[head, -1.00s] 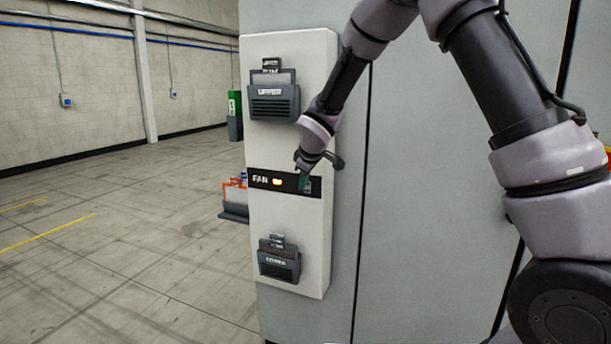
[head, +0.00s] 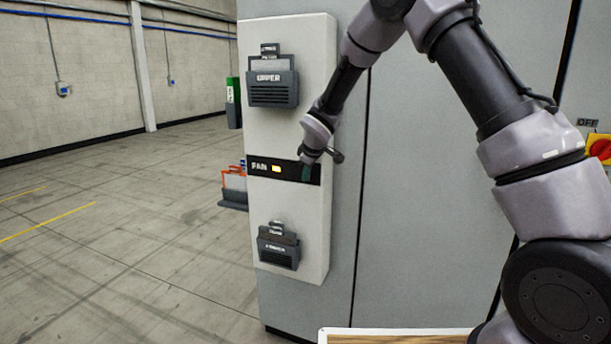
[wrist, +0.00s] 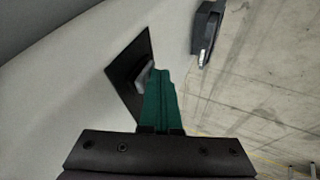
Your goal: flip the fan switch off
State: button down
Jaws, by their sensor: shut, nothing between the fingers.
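The black fan strip (head: 260,166) runs across the white panel and reads FAN. The switch (wrist: 145,77) shows in the wrist view as a grey piece standing out from the black plate. In the head view my gripper hides it. My gripper (head: 306,174) is at the strip's right end, its green fingers shut with nothing between them. In the wrist view the fingertips (wrist: 160,74) are right beside the switch; I cannot tell whether they touch it.
The white panel (head: 312,230) carries a dark holder marked UPPER (head: 273,92) above the strip and another holder (head: 279,250) below. A red and yellow rotary knob (head: 600,150) is at the right edge. A wood-topped surface (head: 395,338) shows at the bottom. Floor at left is open.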

jog(key=shift+w, duration=0.1)
jog(key=shift+r, duration=0.8)
jog(key=shift+w, duration=0.1)
